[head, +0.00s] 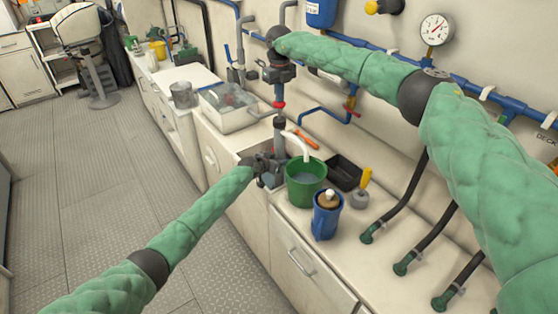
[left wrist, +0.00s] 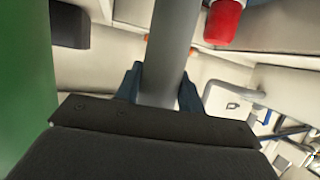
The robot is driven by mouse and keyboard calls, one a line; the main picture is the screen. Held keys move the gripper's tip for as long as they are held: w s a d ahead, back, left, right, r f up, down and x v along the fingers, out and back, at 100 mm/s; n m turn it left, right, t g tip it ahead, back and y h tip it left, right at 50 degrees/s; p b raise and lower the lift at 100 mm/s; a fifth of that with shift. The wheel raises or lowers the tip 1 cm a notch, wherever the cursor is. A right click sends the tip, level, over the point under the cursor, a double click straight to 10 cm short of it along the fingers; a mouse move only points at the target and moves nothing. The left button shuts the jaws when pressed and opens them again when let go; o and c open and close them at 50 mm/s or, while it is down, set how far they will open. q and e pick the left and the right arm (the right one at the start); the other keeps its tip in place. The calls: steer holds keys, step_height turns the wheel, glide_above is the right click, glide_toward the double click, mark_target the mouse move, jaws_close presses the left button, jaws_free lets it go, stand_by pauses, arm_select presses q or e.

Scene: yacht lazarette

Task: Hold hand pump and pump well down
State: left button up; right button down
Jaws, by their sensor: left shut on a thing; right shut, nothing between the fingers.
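The hand pump (head: 280,142) stands upright in the well in the counter, left of the green bucket (head: 306,183). A pale hose curves from the pump into the bucket, which holds some liquid. My left gripper (head: 272,163) is shut around the pump's grey barrel; the left wrist view shows the barrel (left wrist: 172,55) between its blue fingers. My right gripper (head: 279,92) is shut and points down directly above a red piece (head: 279,105) over the pump's dark top. I cannot tell whether it touches the red piece. The pump's lower end is hidden.
A blue container (head: 327,215) stands in front of the bucket, with a black tray (head: 344,172) behind. A clear-lidded bin (head: 230,105) is to the left. Blue pipes (head: 350,42) and a gauge (head: 436,29) line the wall. Dark hoses (head: 425,235) rise at right.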

steer(key=shift+r, duration=2.5)
arm_select(q)
steer(key=o, duration=1.2)
steer(key=shift+o, duration=0.2)
steer(key=shift+s+a, duration=0.1)
